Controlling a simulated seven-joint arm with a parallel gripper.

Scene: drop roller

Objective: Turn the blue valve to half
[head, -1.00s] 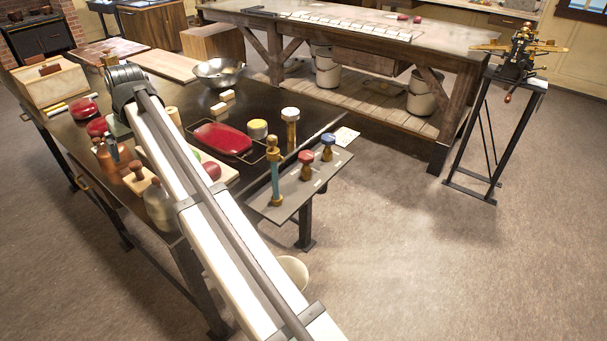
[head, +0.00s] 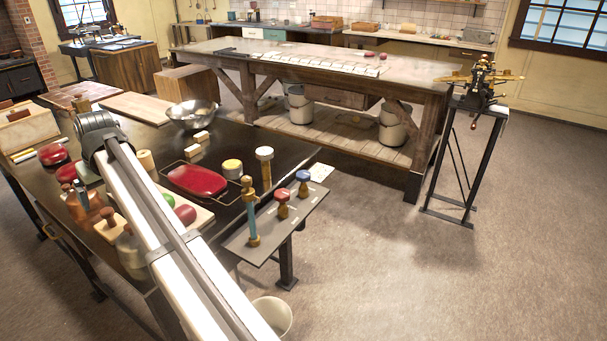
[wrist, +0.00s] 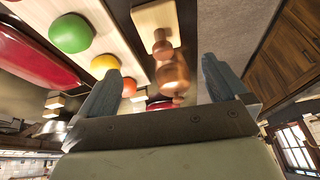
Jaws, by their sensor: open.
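The blue valve (head: 303,177) has a blue knob on a brass stem. It stands upright on a grey shelf (head: 262,240) at the table's right end, just right of the red valve (head: 282,198). A blue-bodied brass fitting (head: 251,215) stands nearer on the same shelf. My gripper is hidden behind my arm in the head view. In the wrist view my gripper (wrist: 165,88) is open, with its two fingers wide apart and nothing gripped. It is over the left part of the table, well apart from the blue valve, which the wrist view does not show.
A red dish (head: 196,181), a yellow-topped can (head: 232,168) and a white-topped post (head: 264,165) stand between my arm and the shelf. The wrist view shows a green ball (wrist: 70,33) and a wooden pawn-shaped piece (wrist: 163,45). The floor right of the shelf is clear.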

